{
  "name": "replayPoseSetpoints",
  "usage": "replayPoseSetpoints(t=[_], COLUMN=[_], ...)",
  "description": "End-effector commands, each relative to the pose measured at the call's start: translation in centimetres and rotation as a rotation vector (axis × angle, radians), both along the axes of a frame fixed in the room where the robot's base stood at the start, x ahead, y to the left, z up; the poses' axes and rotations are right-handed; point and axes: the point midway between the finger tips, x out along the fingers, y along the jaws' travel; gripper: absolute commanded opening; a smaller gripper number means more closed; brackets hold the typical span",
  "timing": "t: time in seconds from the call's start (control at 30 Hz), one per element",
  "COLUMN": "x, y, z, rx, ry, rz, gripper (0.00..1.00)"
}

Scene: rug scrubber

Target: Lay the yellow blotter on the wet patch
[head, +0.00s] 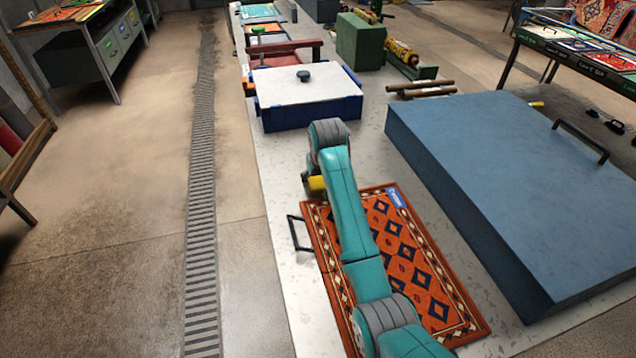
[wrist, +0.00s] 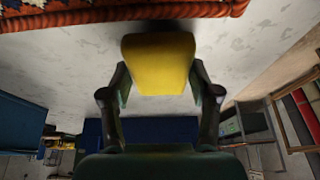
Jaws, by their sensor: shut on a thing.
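My gripper (wrist: 160,88) is shut on the yellow blotter (wrist: 158,62), with one finger on each side of it. In the head view a small yellow part (head: 317,185) shows beside my arm's end, above the rug's far left corner; it looks like the blotter. The orange rug (head: 425,280) with dark blue diamonds lies flat on the pale bench top, partly covered by my arm. Its edge also shows along the top of the wrist view (wrist: 110,14), apart from the blotter in that picture. I cannot make out a wet patch on the visible rug.
A large blue block (head: 510,190) with a dark handle stands right of the rug. A white-topped blue box (head: 305,95) stands beyond it. A black bracket (head: 298,233) sits at the rug's left edge. The pale bench top (head: 292,290) has a narrow clear strip at left.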

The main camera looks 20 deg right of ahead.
Motion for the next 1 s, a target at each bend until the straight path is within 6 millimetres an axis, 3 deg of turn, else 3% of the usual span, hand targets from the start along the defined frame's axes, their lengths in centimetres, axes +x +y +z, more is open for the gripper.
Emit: replayPoseSetpoints(t=[0.1,0.47,0.5,0.6,1.0], x=[0.0,0.0,0.0,0.0,0.0], y=[0.0,0.0,0.0,0.0,0.0], z=[-1.5,-1.8,-1.9,-1.8,-1.4], rx=[0.0,0.0,0.0,0.0,0.0], ry=[0.001,-0.001,-0.001,-0.001,-0.002], rz=[0.0,0.0,0.0,0.0,0.0], gripper=[0.35,0.35,0.64,0.87,0.87])
